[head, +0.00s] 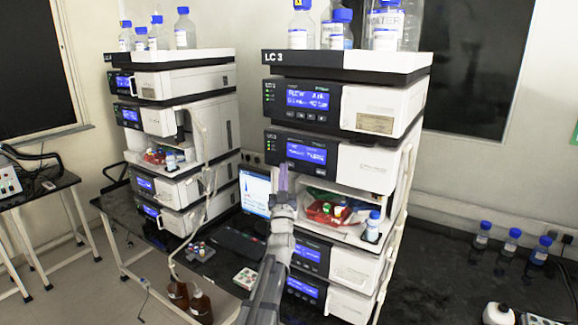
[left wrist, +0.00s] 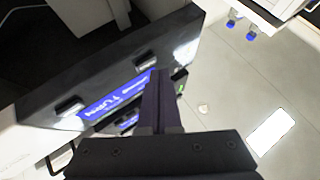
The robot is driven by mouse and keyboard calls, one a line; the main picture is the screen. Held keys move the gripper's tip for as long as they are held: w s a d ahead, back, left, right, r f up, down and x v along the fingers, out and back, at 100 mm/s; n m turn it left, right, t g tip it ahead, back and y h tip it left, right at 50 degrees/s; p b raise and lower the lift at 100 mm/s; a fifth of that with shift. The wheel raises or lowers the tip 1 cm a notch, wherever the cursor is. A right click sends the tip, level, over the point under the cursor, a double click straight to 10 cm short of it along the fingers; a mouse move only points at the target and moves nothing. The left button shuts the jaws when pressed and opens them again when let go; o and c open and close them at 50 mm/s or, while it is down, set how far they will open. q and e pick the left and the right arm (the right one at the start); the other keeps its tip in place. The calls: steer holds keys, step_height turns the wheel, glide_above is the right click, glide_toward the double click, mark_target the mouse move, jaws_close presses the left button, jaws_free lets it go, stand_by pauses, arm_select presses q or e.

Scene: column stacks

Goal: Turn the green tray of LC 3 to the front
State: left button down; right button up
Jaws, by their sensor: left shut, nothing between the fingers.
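The LC 3 stack (head: 345,62) stands right of centre in the head view, with an open sampler compartment (head: 345,232) in its middle. Inside, a red tray (head: 326,214) with vials lies toward the front. A bit of the green tray (head: 318,194) shows behind it, mostly hidden. A blue-capped bottle (head: 372,228) stands at the compartment's right. My left gripper (head: 283,178) points up, just left of the compartment opening and apart from the trays. Its fingers are together and empty, as the left wrist view (left wrist: 160,90) also shows.
A laptop (head: 255,190) stands between LC 3 and a second stack (head: 175,82) at left. Bottles (head: 340,28) stand on top of LC 3. Several blue-capped bottles (head: 511,246) stand on the dark bench at right. Tubing hangs along the stacks.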

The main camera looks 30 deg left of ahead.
arm_select(q)
steer(key=shift+s, duration=0.2)
steer(key=s, duration=0.5)
steer(key=shift+a, duration=0.2)
stand_by(0.4)
stand_by(5.0)
